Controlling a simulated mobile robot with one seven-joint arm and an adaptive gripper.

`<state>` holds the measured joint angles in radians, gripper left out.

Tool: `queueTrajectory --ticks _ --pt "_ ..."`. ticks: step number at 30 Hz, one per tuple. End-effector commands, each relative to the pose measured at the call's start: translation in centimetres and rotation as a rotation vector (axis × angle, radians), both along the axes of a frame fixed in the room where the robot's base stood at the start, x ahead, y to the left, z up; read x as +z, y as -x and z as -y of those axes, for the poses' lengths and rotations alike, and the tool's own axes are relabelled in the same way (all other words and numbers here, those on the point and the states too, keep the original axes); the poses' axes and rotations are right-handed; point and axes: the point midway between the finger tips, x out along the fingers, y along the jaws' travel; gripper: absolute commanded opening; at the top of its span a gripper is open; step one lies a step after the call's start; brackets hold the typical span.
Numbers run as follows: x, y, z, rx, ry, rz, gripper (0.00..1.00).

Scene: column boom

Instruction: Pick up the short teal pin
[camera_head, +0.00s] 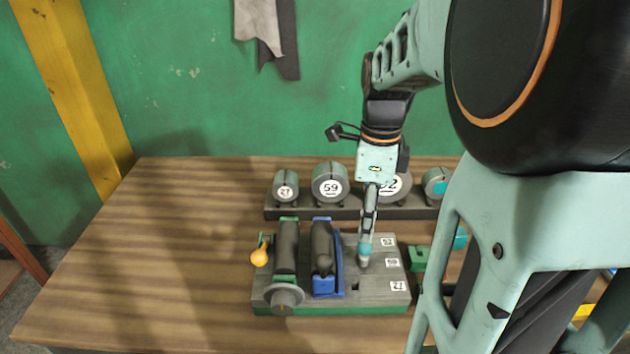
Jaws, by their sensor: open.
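My gripper (367,236) points down over the right part of a grey fixture block (335,297), close to its top. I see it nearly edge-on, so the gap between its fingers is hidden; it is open. A small teal band with a grey end (364,256) shows at the fingertips. I cannot tell whether this is the short teal pin or part of the fingers. Another teal piece (460,238) shows at the right, partly hidden behind my arm.
The block carries a dark roller (286,250), a blue holder (324,284), an orange knob (260,256) and white labels (398,286). Behind it, a dark rack (310,213) holds several numbered round pieces (330,184). A green block (417,258) stands right. The wooden table (150,260) is clear at left.

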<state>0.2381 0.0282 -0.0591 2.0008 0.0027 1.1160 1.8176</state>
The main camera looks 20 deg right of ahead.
Motion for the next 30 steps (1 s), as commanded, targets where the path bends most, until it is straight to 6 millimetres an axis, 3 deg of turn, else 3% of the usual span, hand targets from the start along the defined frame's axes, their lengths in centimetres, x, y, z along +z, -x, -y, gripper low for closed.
queueTrajectory --ticks 6,13,21,30 --pt "-3.6 0.1 0.0 0.001 0.0 -0.002 0.44" --pt "-5.4 0.1 0.1 0.001 0.0 0.0 0.44" --pt "-9.2 0.3 0.2 0.002 0.001 0.001 0.44" --pt "-9.8 0.3 0.2 0.002 0.002 0.003 0.44"
